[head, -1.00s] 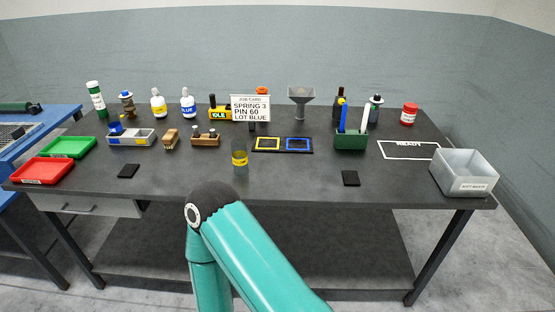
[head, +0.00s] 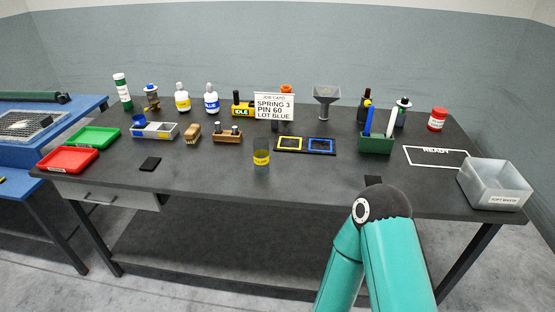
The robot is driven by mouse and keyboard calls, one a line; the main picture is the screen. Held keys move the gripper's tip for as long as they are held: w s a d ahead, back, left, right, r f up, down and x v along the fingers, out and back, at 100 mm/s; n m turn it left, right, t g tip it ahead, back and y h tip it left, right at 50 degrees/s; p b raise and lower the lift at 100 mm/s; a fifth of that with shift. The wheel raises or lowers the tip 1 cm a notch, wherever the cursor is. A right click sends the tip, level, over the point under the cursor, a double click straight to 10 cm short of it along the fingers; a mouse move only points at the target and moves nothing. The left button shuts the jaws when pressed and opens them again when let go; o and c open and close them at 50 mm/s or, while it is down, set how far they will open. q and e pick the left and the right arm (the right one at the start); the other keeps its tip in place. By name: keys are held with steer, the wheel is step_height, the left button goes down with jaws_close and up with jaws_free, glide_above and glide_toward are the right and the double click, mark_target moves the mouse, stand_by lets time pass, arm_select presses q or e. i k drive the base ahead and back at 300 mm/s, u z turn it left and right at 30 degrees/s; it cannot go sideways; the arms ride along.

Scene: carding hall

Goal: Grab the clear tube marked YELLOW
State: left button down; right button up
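A clear tube with a yellow band (head: 261,159) stands upright near the middle of the dark table, in front of the pad with the yellow and blue squares. The lettering on its band is too small to read. A teal arm of mine shows at the lower right, its dark elbow in front of the table's front edge. Neither gripper shows in the head view, and nothing is touching the tube.
The dark table (head: 220,180) is clear around the tube. Behind it are a wooden block with pegs (head: 228,137), the two-square pad (head: 305,146) and a job card (head: 274,107). A green holder (head: 376,144) and grey bin (head: 493,186) stand right; red (head: 67,160) and green trays (head: 95,138) left.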

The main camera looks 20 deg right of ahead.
mark_target(261, 148)
steer(key=z, duration=0.05)
steer(key=i, duration=0.9)
